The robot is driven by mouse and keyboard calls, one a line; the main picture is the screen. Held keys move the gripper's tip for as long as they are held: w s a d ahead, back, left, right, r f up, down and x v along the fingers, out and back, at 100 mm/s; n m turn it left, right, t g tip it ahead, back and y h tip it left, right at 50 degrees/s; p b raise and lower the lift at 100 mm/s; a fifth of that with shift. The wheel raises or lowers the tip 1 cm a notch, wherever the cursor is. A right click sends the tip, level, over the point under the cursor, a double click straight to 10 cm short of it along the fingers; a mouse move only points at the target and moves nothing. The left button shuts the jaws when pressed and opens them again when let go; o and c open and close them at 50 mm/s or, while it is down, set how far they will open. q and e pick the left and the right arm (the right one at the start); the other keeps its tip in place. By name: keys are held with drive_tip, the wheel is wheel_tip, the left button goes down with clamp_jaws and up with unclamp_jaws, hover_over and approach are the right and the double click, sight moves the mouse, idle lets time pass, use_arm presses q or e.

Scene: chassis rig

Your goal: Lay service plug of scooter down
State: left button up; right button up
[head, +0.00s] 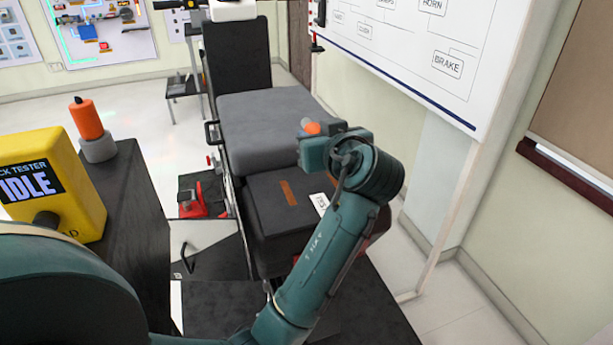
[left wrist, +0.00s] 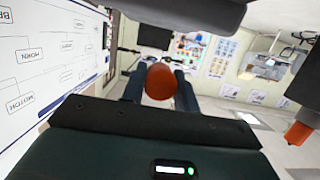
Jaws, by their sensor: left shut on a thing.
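My left gripper (head: 310,136) is shut on an orange service plug (head: 311,128), held above the scooter near the rear of its grey seat (head: 268,125). Only a small part of the plug shows past the gripper in the head view. In the left wrist view the round orange end of the plug (left wrist: 160,81) sits between the two dark fingers (left wrist: 160,90). The scooter's dark rear body (head: 265,212), with a brown strip and a white label, lies below the gripper. My right gripper is not in view.
A yellow tester (head: 45,185) reading IDLE and an orange piece on a grey base (head: 98,148) stand on a dark cabinet (head: 138,225) at left. A red item (head: 197,202) is low beside the scooter. A whiteboard (head: 410,50) stands at right.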

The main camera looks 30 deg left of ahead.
sight(315, 192)
use_arm(q)
drive_tip(key=shift+w+a+f, duration=0.1)
drive_tip(key=shift+w+a, duration=0.05)
wheel_tip(315, 192, down, 10)
drive_tip(key=shift+r+p, duration=0.15)
drive_tip(key=shift+p, duration=0.2)
drive_tip(key=shift+f+b, duration=0.6)
drive_tip(key=shift+f, duration=0.1)
drive_tip(key=o, duration=1)
